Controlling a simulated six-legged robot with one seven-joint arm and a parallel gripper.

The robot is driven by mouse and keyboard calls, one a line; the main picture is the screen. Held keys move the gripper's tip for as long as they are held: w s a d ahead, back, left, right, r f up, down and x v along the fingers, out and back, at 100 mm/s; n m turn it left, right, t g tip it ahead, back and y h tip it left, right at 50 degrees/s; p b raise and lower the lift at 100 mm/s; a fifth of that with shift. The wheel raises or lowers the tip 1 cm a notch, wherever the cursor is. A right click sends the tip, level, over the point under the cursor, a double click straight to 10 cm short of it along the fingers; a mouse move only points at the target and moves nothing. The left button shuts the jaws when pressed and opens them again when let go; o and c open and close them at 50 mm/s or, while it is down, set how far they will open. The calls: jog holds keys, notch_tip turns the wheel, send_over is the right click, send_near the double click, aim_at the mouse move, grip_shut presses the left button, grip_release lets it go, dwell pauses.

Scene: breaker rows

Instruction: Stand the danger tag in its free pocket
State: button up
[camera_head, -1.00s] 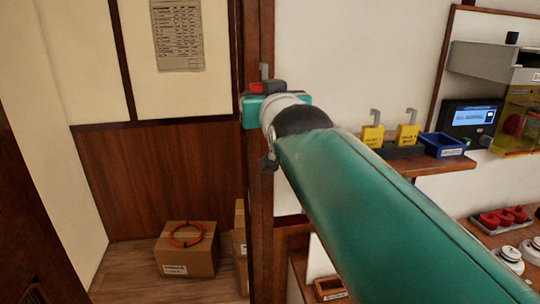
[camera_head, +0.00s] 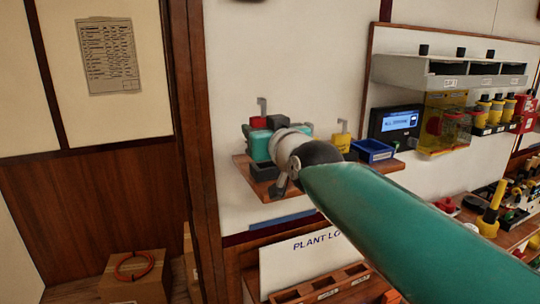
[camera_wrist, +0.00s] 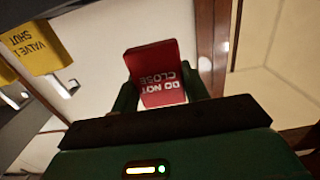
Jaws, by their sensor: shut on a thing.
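The red danger tag (camera_wrist: 160,80), marked "DO NOT CLOSE", is between the two green fingers of my gripper (camera_wrist: 165,92) in the wrist view. Its lettering is upside down there. In the head view, my gripper (camera_head: 258,142) is over the left part of the wall shelf, and the red tag top (camera_head: 258,122) with a grey hook shows above it. A dark rack (camera_head: 264,170) sits on the shelf below, partly hidden by my gripper and wrist. Its free pocket cannot be made out.
The wooden shelf (camera_head: 243,170) also holds a blue bin (camera_head: 373,150) on the right. A display (camera_head: 397,122) and yellow clear box (camera_head: 445,122) are further right. The yellow "VALVE 1 SHUT" tag (camera_wrist: 45,55) hangs close at left in the wrist view.

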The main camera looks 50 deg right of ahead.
jog(key=d+f, duration=0.2)
jog(key=f, duration=0.1)
jog(key=shift+d+f, duration=0.15)
jog(key=shift+d, duration=0.2)
jog(key=shift+f, duration=1.55)
jog(key=shift+f, duration=0.15)
jog(key=o, duration=1)
jog(key=shift+r, duration=0.2)
jog(key=v, duration=1.2)
jog(key=shift+d, duration=0.1)
